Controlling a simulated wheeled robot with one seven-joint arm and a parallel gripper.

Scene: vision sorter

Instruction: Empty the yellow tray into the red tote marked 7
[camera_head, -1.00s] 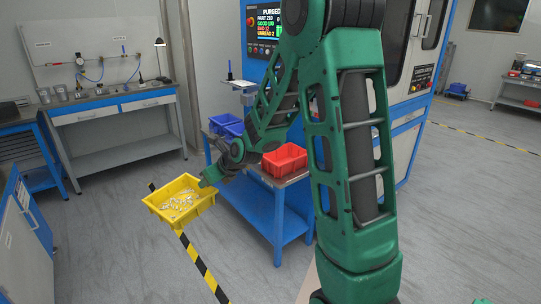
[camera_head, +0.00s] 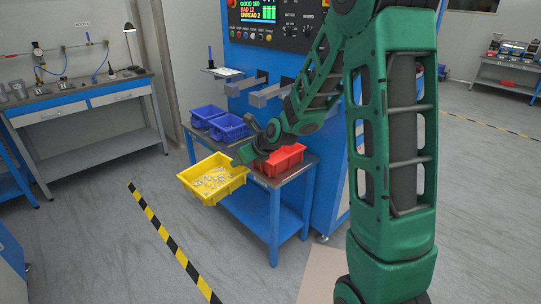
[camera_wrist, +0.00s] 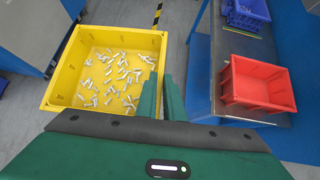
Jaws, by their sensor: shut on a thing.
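My gripper (camera_wrist: 162,98) is shut on the near right wall of the yellow tray (camera_wrist: 66,72). In the head view the yellow tray (camera_head: 189,179) hangs level in the air beside the blue table, with my gripper (camera_head: 238,160) at its right edge. Many small pale metal parts (camera_wrist: 112,75) lie spread over its floor. The red tote (camera_wrist: 235,89) stands on the table to the right of the tray, apart from it. It looks empty in the wrist view. In the head view my arm partly covers the red tote (camera_head: 291,158). No number shows on it.
Two blue bins (camera_head: 228,127) stand on the table (camera_head: 284,183) behind the red tote. The machine (camera_head: 262,75) rises behind the table, with grey rails jutting out. A workbench (camera_head: 85,99) stands at the back left. Floor with striped tape (camera_head: 160,230) is open in front.

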